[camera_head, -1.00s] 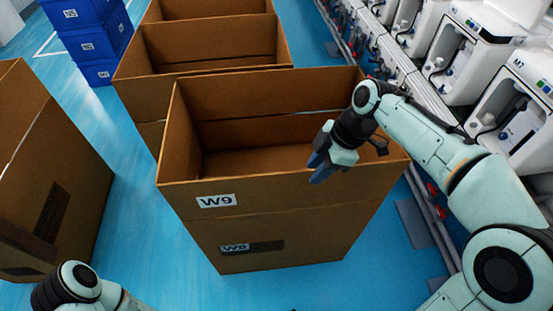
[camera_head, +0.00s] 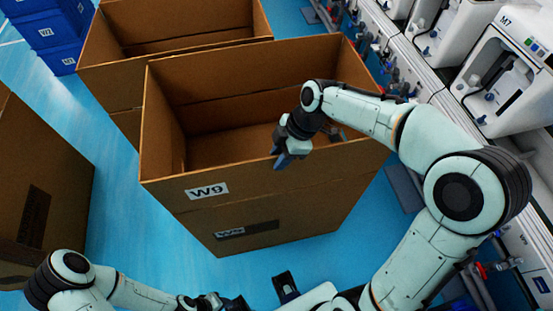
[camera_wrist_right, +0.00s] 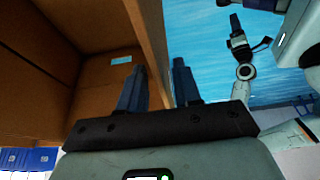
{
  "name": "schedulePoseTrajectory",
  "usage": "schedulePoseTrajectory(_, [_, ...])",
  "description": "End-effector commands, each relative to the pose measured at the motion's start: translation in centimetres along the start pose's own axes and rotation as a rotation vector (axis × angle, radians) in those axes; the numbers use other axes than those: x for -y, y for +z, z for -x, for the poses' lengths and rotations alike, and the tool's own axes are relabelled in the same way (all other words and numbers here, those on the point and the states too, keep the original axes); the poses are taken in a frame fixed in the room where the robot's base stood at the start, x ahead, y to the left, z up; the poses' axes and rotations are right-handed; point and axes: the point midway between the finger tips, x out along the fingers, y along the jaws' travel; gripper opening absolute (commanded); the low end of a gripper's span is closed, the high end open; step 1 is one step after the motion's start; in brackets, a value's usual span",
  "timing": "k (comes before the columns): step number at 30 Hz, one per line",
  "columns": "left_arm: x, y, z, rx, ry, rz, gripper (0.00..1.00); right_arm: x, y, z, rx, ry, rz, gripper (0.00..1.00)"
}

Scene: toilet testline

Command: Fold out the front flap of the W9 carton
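The W9 carton (camera_head: 300,195) stands open-topped in the middle of the head view. Its front flap (camera_head: 255,183), with the W9 label, stands upright, in line with the front wall below a crease. My right gripper (camera_head: 284,158) is at the flap's top edge, right of its middle. In the right wrist view the gripper (camera_wrist_right: 160,75) is open, and a cardboard panel edge (camera_wrist_right: 155,45) runs between its two fingers, with no clear grip on it. My left arm is low in the head view; its gripper shows in the wrist view (camera_wrist_right: 238,35), fingers unclear.
Another open carton (camera_head: 105,75) stands behind W9, and a carton (camera_head: 45,185) stands at left. Blue crates (camera_head: 50,35) are at far left. A line of white machines (camera_head: 500,80) runs along the right. Blue floor is free left of W9.

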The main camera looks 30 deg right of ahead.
Motion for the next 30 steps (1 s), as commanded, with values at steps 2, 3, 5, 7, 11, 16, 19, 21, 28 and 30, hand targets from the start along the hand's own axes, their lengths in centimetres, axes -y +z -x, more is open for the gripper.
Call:
schedulePoseTrajectory(2, [0.0,0.0,-0.1,0.000,0.000,0.000,0.43,0.0,0.0,-1.1,0.000,-0.002,0.000,0.33])
schedulePoseTrajectory(3, [0.0,0.0,-0.1,0.000,0.000,0.000,0.43,0.0,0.0,-1.5,0.000,-0.003,0.000,0.33])
schedulePoseTrajectory(5, [0.1,0.0,-0.1,0.000,0.000,0.000,0.43,0.0,0.0,-1.9,0.000,-0.001,0.000,0.33])
schedulePoseTrajectory(7, [0.1,0.0,-0.1,0.000,0.000,0.000,0.43,0.0,0.0,-2.1,0.000,0.000,0.000,0.33])
schedulePoseTrajectory(11, [0.1,0.0,-0.1,0.000,0.000,0.000,0.43,0.0,0.0,-2.3,0.000,0.001,0.000,0.33])
schedulePoseTrajectory(16, [0.1,0.0,-0.1,0.000,0.000,0.000,0.43,0.0,0.0,-2.2,0.000,0.001,0.000,0.30])
schedulePoseTrajectory(19, [0.1,0.0,-0.1,0.000,0.000,0.000,0.43,0.0,0.0,-2.2,0.000,0.001,0.000,0.00])
schedulePoseTrajectory(21, [0.1,0.0,-0.1,0.000,0.000,0.000,0.43,0.0,0.0,-2.2,0.000,0.001,0.000,0.00])
schedulePoseTrajectory(28, [0.1,0.0,-0.1,0.000,0.000,0.000,0.43,0.0,0.0,-2.2,0.000,0.001,0.000,0.00])
schedulePoseTrajectory(30, [0.1,0.0,-0.1,0.000,0.000,0.000,0.43,0.0,0.0,-2.2,0.000,0.001,0.000,0.00])
